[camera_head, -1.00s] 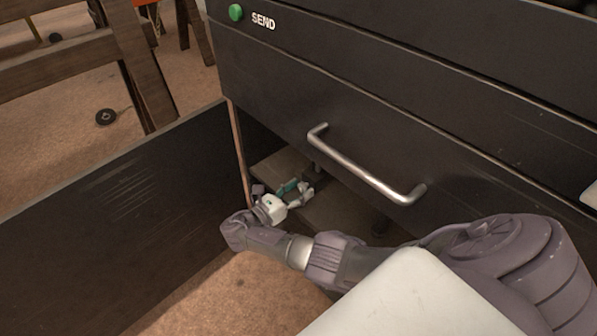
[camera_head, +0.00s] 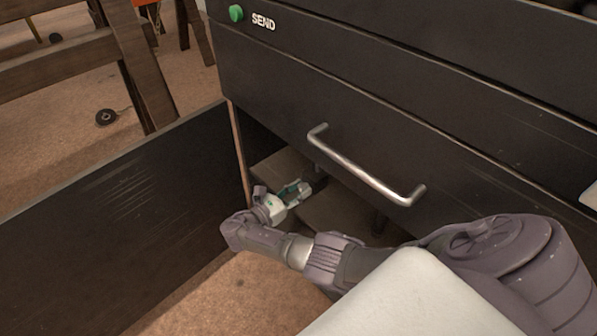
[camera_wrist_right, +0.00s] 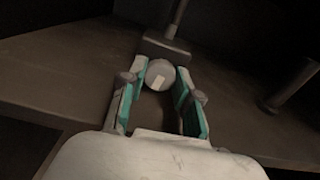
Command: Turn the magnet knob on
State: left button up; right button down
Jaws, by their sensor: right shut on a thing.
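The magnet knob (camera_wrist_right: 160,74) is a small round grey knob with a pale mark on its face, seen in the right wrist view at the front of a dark block with a post rising from it. My right gripper (camera_wrist_right: 161,84) has its two teal-padded fingers on either side of the knob, shut on it. In the head view the right gripper (camera_head: 304,188) reaches into the open cabinet under the drawer, and the knob is too small and hidden to make out there. My left gripper is not in view.
A metal handle (camera_head: 365,168) crosses the dark drawer front above my right arm. An open dark door panel (camera_head: 110,225) stands to the left. A brown shelf (camera_wrist_right: 60,85) lies under the block, and a second post (camera_wrist_right: 292,86) stands to the right.

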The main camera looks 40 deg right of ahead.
jog(key=m, duration=0.5)
dwell(0.6)
jog(key=c, duration=0.8)
grip_release()
notch_tip(320, 180, up, 10)
